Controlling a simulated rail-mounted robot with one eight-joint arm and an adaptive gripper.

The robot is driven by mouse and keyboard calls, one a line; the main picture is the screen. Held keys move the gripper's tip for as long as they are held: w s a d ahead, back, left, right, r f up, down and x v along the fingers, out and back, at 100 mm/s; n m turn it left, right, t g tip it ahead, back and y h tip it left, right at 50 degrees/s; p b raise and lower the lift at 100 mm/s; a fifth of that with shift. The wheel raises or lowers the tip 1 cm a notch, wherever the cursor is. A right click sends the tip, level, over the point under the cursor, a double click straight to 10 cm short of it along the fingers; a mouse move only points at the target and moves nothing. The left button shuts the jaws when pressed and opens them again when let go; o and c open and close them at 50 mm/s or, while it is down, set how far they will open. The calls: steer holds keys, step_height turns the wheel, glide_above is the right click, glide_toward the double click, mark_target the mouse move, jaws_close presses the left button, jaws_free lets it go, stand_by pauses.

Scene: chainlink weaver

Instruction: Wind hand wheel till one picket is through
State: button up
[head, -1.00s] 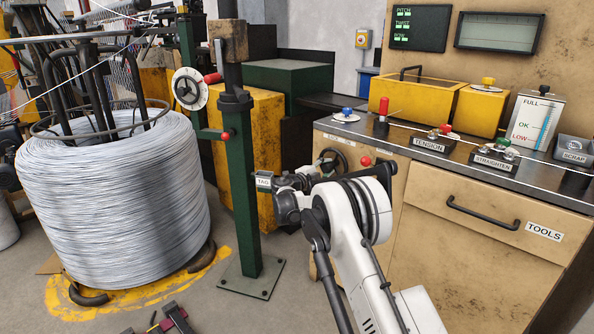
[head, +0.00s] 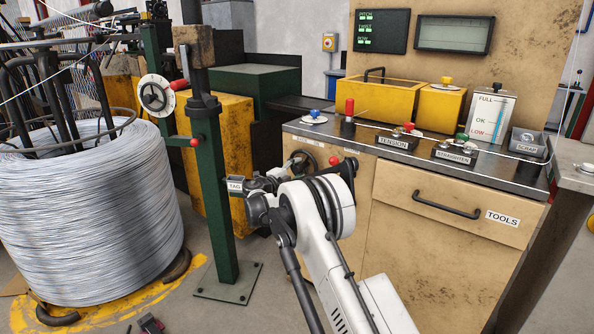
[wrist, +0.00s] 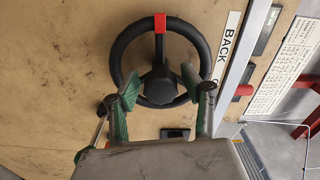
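A black hand wheel (wrist: 160,60) with a red mark at its top fills the upper middle of the wrist view. It sits on a worn tan panel beside a "BACK" label. My gripper (wrist: 159,82) is open, its two green-padded fingers apart on either side of the wheel's dark hub. They overlap the lower rim in the picture; I cannot tell whether they touch it. No picket is clearly identifiable.
The green post (head: 218,200) stands left of my arm, with a large wire coil (head: 90,215) beyond it. The cabinet (head: 420,245) is at right, with tension and straighten knobs and a scrap tray (head: 527,142) on top. A red ball knob (head: 334,160) is near the black wheel.

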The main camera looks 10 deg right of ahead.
steer(key=shift+o, duration=0.3)
steer(key=v, duration=1.2)
